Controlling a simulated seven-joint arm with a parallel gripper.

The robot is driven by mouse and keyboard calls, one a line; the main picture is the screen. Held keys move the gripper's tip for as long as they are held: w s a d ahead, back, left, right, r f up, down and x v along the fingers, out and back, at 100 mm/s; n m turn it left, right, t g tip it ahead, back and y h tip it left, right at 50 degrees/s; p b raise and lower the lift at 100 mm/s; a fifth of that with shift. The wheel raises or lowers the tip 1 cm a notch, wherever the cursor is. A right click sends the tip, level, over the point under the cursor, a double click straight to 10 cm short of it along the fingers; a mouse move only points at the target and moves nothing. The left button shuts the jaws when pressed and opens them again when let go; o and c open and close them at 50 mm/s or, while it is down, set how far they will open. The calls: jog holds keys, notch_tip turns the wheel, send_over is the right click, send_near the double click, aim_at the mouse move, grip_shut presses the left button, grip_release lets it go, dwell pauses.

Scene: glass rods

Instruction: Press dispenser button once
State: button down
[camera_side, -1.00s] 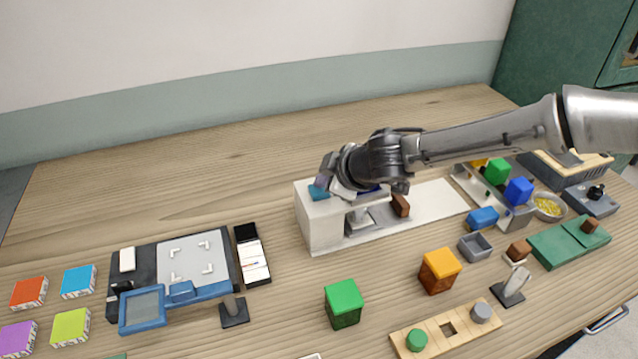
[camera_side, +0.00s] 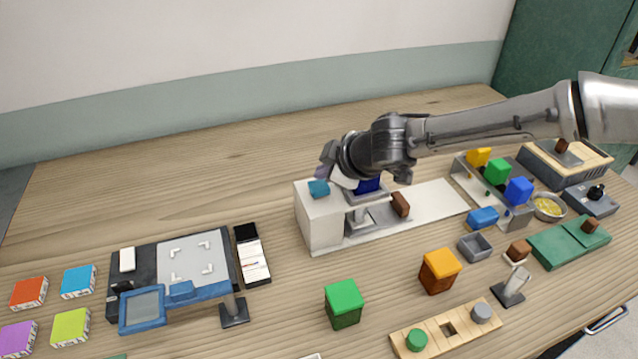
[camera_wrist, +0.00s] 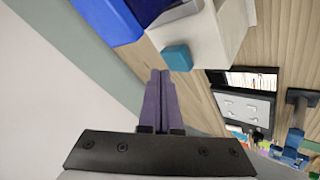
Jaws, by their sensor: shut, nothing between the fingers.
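The dispenser (camera_side: 318,222) is a white box with a long pale base. A teal button (camera_side: 319,188) sits on top of its left end, and a dark blue part (camera_side: 368,185) shows beside it, partly behind my wrist. My gripper (camera_side: 325,173) is shut and empty, just above and behind the button. In the wrist view, the purple fingers (camera_wrist: 160,75) lie together, with the teal button (camera_wrist: 177,57) just beyond and right of their tips. A small gap seems to separate them. The white dispenser top also shows there (camera_wrist: 200,38).
A brown block (camera_side: 400,204) stands on the pale base. To the right are a rack with coloured blocks (camera_side: 497,172), a blue block (camera_side: 482,217) and a yellow-filled bowl (camera_side: 548,206). A black-and-white tray (camera_side: 252,255) lies left. The table behind the dispenser is clear.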

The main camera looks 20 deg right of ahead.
aim_at(325, 187)
jog(key=shift+r, duration=2.5)
jog(key=shift+w+d, duration=0.1)
jog(key=shift+d, duration=0.05)
jog(key=w+d+r+m+t, duration=0.1)
jog(key=d+r+m, duration=0.1)
jog(key=d+r, duration=0.55)
jog(key=s+d+r+m+h, duration=0.1)
jog(key=s+d+r+m, duration=0.2)
jog(key=d, duration=0.4)
jog(key=s+d+r+h, duration=0.1)
jog(key=s+d+r, duration=0.2)
jog(key=d+r, duration=0.3)
jog(key=s+d+f+m+h, duration=0.15)
jog(key=s+d+m, duration=0.25)
jog(key=s+d, duration=0.8)
jog(key=s+a+f+m+g+y, duration=0.1)
jog(key=s+f+g, duration=0.1)
jog(key=s+f, duration=0.4)
jog(key=s+a+f+m+g, duration=0.1)
jog(key=s+f+g, duration=0.1)
jog(key=s+f, duration=0.5)
jog(key=s, duration=0.6)
jog(key=shift+f+y, duration=0.2)
jog(key=shift+y, duration=0.15)
